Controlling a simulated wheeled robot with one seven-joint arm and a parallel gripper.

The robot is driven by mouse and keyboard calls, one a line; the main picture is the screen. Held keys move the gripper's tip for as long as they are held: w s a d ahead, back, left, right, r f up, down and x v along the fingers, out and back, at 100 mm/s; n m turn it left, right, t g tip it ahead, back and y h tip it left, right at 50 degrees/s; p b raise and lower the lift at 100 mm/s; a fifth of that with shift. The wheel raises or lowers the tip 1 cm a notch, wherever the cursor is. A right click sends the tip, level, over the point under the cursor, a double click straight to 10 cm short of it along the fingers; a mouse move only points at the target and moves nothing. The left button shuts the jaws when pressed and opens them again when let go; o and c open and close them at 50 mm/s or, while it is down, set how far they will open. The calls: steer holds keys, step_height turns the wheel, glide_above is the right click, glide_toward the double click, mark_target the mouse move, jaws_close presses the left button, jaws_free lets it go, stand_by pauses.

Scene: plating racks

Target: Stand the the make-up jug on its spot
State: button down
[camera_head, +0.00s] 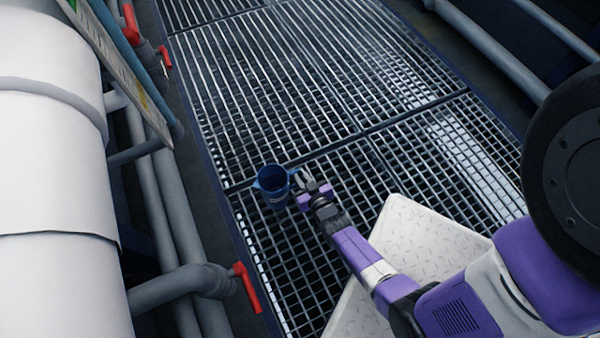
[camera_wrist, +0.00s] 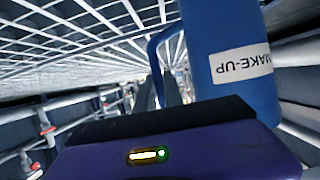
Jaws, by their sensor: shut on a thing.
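The make-up jug (camera_head: 272,188) is a blue jug with a spout and a handle. My gripper (camera_head: 302,183) is at its right side in the head view, shut on the jug's handle. In the wrist view the jug (camera_wrist: 226,40) fills the upper right, with a white "MAKE-UP" label that reads upside down. The blue handle (camera_wrist: 154,46) runs between the dark fingers (camera_wrist: 158,92). The jug looks about upright over the grating. I cannot tell whether its base touches anything. No marked spot for it can be made out.
Metal grating (camera_head: 300,80) covers the floor and is largely clear. A large white tank (camera_head: 50,160) and grey pipes (camera_head: 165,190) with red valve handles (camera_head: 246,288) line the left. More pipes (camera_head: 490,45) run at the upper right.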

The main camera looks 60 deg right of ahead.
steer(key=shift+f, duration=0.4)
steer(key=c, duration=1.4)
jaws_free()
steer(key=shift+o, duration=0.2)
steer(key=shift+s+a, duration=0.1)
steer(key=p+v, duration=0.3)
steer(key=v, duration=0.4)
steer(key=shift+s+p, duration=0.2)
steer(key=shift+p, duration=0.15)
